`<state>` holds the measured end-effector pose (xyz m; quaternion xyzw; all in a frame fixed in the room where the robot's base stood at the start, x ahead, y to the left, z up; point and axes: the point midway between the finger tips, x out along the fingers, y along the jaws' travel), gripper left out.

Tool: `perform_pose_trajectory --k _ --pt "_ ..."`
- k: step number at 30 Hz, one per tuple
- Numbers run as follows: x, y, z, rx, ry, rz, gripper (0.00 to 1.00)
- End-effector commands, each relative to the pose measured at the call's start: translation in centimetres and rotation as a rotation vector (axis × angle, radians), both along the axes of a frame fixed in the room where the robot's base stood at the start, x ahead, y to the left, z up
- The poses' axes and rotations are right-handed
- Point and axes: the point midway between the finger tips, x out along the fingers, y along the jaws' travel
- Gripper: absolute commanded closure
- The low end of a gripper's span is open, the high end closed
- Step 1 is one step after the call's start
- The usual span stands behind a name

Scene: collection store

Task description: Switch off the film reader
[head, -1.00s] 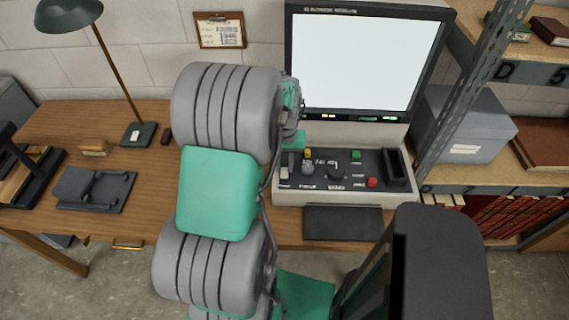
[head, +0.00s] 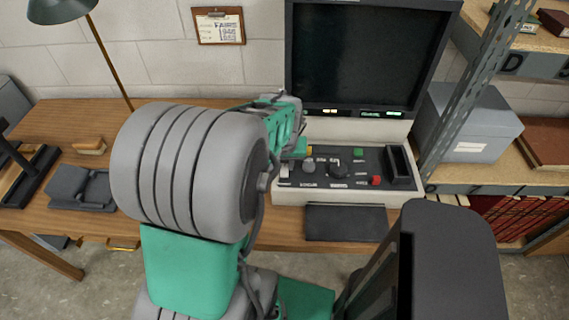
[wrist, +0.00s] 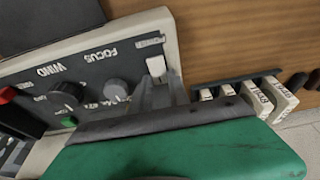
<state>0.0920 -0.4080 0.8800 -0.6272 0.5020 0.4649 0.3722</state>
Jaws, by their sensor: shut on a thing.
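The film reader's screen (head: 362,55) is dark. The green gripper body hides part of the panel. Small labels on the bezel below the screen, one of them green (head: 380,114), still show bright.
A wooden desk (head: 60,225) carries the reader, a lamp (head: 62,10) and a dark grey device (head: 82,188). A metal shelf post (head: 470,95) and grey box (head: 470,125) stand close on the right. Several small white labelled boxes (wrist: 265,100) lie beside the panel.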

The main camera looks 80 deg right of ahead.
Motion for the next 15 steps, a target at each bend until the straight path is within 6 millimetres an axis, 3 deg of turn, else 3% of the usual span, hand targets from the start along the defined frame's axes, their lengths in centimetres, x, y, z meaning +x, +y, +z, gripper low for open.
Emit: perform_pose_trajectory --k 9,15 --pt "0.01 -0.03 0.02 0.000 0.000 0.000 0.56" --pt "0.01 -0.02 0.03 0.000 0.000 0.000 0.56"
